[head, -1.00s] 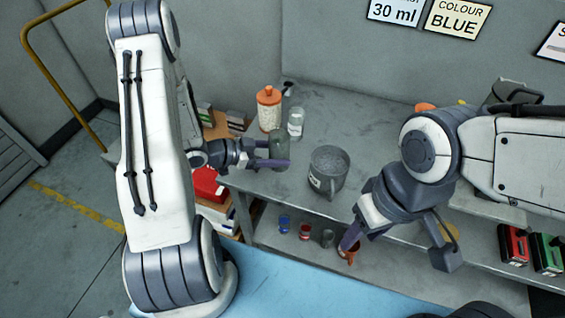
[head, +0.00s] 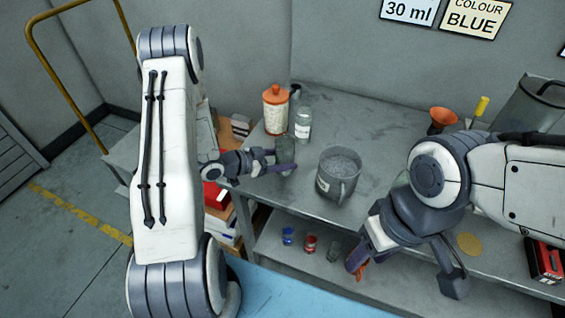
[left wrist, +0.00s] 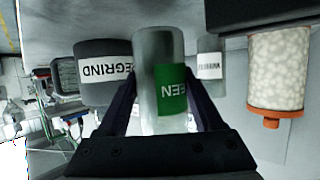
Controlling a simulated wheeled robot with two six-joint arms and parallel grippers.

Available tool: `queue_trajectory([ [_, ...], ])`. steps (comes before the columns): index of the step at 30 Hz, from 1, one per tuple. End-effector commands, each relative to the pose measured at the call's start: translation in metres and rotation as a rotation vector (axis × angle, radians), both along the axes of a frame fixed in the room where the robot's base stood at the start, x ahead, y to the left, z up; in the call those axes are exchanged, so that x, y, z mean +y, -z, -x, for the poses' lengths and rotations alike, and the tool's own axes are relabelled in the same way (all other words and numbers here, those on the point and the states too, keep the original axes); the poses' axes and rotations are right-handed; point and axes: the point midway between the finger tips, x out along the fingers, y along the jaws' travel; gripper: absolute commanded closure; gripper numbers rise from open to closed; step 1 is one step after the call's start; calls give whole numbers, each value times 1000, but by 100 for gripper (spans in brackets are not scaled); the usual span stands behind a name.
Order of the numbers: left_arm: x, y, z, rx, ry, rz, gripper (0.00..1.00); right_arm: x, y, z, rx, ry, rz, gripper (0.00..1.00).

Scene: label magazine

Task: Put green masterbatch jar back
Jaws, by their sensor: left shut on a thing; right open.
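The green masterbatch jar (head: 286,151) is a clear jar near the left end of the grey bench. Its green label, partly reading "EEN", shows in the left wrist view (left wrist: 172,92). My left gripper (head: 281,168) is shut on this jar, with a finger on each side. Whether the jar touches the bench top is unclear. My right gripper (head: 408,270) is open and empty in front of the bench's front edge, over the lower shelf.
A grey pot (head: 338,180) labelled REGRIND (left wrist: 93,70) stands right of the jar. Behind it are a clear labelled jar (head: 303,125) and an orange-lidded pellet jar (head: 275,110). Small cups, including a blue one (head: 288,236), stand on the lower shelf (head: 270,258).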

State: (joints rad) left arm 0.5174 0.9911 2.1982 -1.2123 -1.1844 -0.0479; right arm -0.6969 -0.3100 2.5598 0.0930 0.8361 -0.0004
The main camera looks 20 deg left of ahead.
Motion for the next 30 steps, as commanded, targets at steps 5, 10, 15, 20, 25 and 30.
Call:
queue_trajectory([
  [5,0,16,0,-2,0,1,97,0,-1,0,0,0,0,50],
  [10,0,16,0,-2,0,1,97,0,-1,0,0,0,0,50],
  [15,0,20,0,-2,0,1,97,0,3,0,0,0,0,50],
  [20,0,19,0,-1,0,0,2,0,2,0,0,0,0,50],
  [25,0,19,0,-1,0,0,2,0,2,0,0,0,0,50],
  [30,0,13,0,-2,-1,0,2,0,-3,0,0,0,0,50],
])
